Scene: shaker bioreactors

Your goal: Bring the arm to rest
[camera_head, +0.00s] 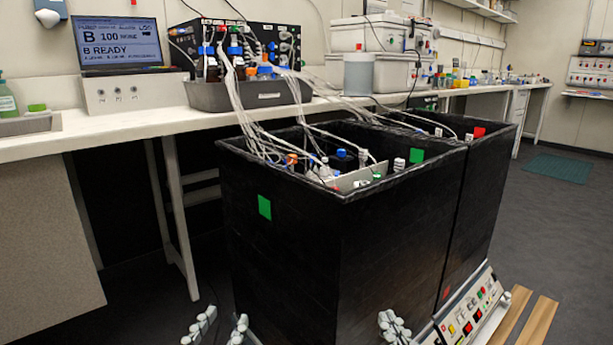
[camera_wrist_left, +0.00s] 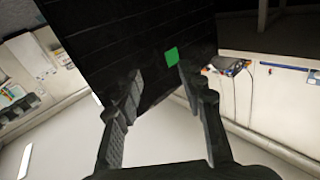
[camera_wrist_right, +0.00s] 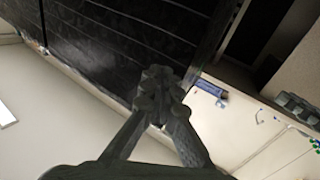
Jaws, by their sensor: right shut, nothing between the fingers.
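My left gripper (camera_head: 218,326) is at the bottom of the head view, in front of the left black box. Its two fingers stand apart; in the left wrist view the gripper (camera_wrist_left: 157,95) is open, with nothing seen between the fingers. My right gripper (camera_head: 394,328) is at the bottom of the head view, right of the left one, in front of the boxes. In the right wrist view the gripper (camera_wrist_right: 160,80) has its fingertips together and holds nothing. The rest of both arms is outside the head view.
A large black shaker box (camera_head: 280,240) with a green square (camera_head: 264,207) stands close ahead, holding bottles and tubes. A second box (camera_head: 488,200) adjoins it, with a control panel (camera_head: 468,312) below. A bench (camera_head: 120,133) runs behind. Grey floor (camera_head: 570,230) is open at right.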

